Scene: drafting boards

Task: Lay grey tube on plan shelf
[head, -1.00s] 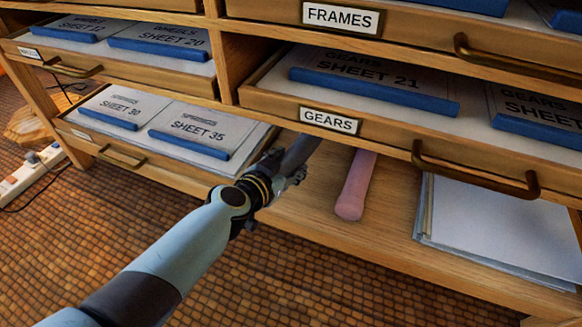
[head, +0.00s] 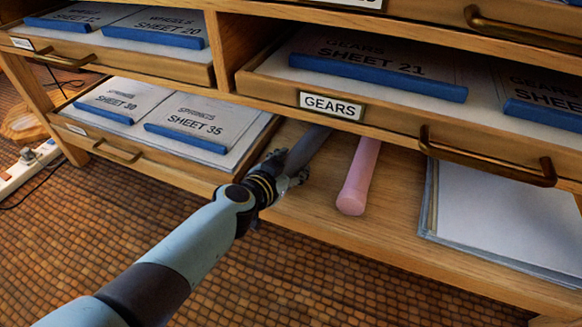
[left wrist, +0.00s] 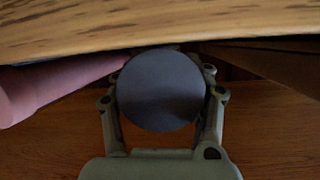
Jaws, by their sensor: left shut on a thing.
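The grey tube (head: 306,149) is in the open bottom shelf (head: 300,207), under the GEARS drawer, pointing into the shelf. My left gripper (head: 290,172) is shut on its near end. In the left wrist view the tube's round grey end (left wrist: 160,90) fills the space between the fingers of my left gripper (left wrist: 160,112). The tube's far part is hidden under the drawer, and I cannot tell whether it touches the shelf board. My right gripper is in neither view.
A pink tube (head: 358,180) lies close to the right of the grey one. A stack of paper (head: 500,225) lies further right on the shelf. The open SPRINGS drawer (head: 150,160) is on the left. The GEARS drawer (head: 390,125) overhangs the shelf.

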